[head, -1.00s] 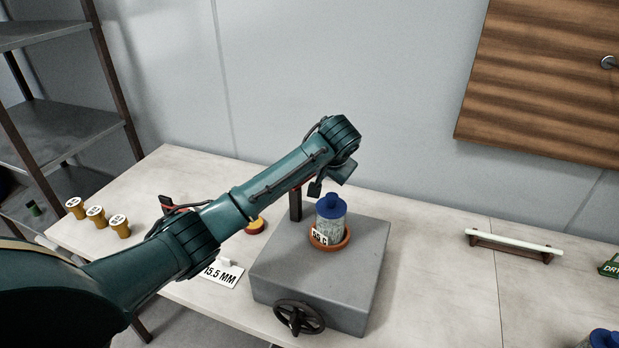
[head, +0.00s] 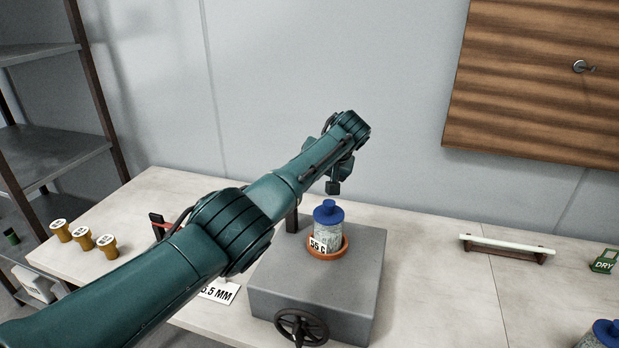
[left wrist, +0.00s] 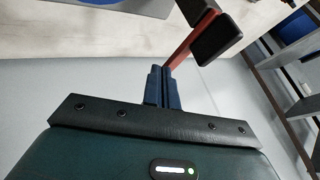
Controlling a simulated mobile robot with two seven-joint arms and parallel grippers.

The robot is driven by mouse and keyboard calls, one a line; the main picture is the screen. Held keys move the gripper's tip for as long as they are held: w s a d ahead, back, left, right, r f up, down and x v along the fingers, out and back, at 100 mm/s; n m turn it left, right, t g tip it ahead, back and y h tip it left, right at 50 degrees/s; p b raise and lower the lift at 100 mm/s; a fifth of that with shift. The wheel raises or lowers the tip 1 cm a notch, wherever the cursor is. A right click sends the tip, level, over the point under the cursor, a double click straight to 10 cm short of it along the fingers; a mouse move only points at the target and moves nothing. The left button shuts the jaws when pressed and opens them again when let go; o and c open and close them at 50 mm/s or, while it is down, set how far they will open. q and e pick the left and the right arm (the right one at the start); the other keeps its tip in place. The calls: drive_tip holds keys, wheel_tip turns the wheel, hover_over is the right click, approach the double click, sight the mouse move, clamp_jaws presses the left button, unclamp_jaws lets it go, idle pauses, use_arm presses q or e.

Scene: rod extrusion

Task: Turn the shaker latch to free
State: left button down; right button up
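The shaker is a grey box (head: 335,290) on the table. A jar with a blue lid (head: 328,212) and a "55 C" label stands in its orange ring (head: 343,250). A dark post (head: 292,221) rises behind the jar; its top is hidden by my left arm. In the left wrist view, a red latch bar (left wrist: 182,53) with a black block (left wrist: 216,36) lies right at my left gripper's fingertips (left wrist: 163,72). The fingers look shut together; contact with the bar is unclear. My right gripper is not in view.
A dark handwheel (head: 301,327) is on the shaker's front. Several yellow containers (head: 82,238) stand at the left, and a white rod on a rack (head: 507,246) lies at the right. A green "DRY" box (head: 604,261) is farther right.

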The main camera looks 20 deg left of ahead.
use_arm(q)
drive_tip(key=shift+f, duration=0.2)
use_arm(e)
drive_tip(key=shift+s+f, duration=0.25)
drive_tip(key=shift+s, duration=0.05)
use_arm(q)
drive_tip(key=shift+s+a, duration=0.1)
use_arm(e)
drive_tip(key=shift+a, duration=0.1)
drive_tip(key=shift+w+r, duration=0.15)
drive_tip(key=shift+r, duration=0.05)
